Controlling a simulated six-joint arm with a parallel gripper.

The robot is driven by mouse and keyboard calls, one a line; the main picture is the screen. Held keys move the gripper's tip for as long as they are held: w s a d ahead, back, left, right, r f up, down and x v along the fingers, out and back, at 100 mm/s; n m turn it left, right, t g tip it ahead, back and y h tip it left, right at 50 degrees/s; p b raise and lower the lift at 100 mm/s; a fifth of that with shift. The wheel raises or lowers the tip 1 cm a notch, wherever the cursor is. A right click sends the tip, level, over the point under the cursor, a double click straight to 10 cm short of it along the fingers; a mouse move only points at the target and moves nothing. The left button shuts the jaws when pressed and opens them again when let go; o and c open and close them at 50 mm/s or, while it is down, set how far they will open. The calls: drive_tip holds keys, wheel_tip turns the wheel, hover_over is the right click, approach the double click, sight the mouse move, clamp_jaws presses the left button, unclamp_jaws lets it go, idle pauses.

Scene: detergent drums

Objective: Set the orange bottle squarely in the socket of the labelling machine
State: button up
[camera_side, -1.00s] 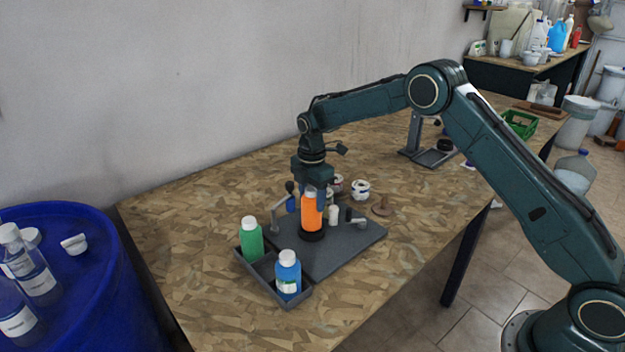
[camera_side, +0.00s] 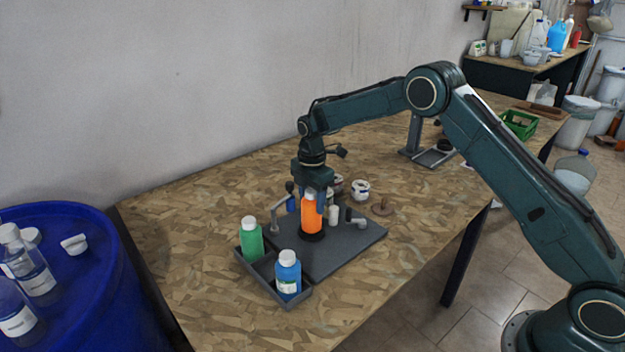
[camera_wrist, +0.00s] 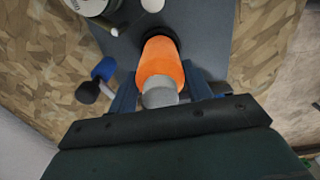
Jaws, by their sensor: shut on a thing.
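The orange bottle (camera_side: 311,216) with a pale cap stands about upright in the side view. Its foot is at the black ring socket (camera_side: 312,237) on the grey plate of the labelling machine (camera_side: 348,246). I cannot tell whether it is fully seated. My gripper (camera_side: 313,199) is above the plate, shut on the upper part of the bottle. In the wrist view the orange bottle (camera_wrist: 160,63) shows between the blue fingers of my gripper (camera_wrist: 163,93), its far end inside the dark ring (camera_wrist: 166,34). The ring's near side is hidden by the bottle.
A grey tray (camera_side: 273,289) at the plate's left holds a green bottle (camera_side: 252,240) and a blue bottle (camera_side: 287,275). A grey post with an arm (camera_side: 276,216), a white cylinder (camera_side: 333,214) and a white tub (camera_side: 360,190) stand close by. The table's front left is clear.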

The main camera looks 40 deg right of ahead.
drive_tip(key=shift+f, duration=0.45)
idle(0.4)
drive_tip(key=o, duration=1.6)
drive_tip(key=shift+r, duration=3.7)
drive_tip(key=shift+r, duration=0.1)
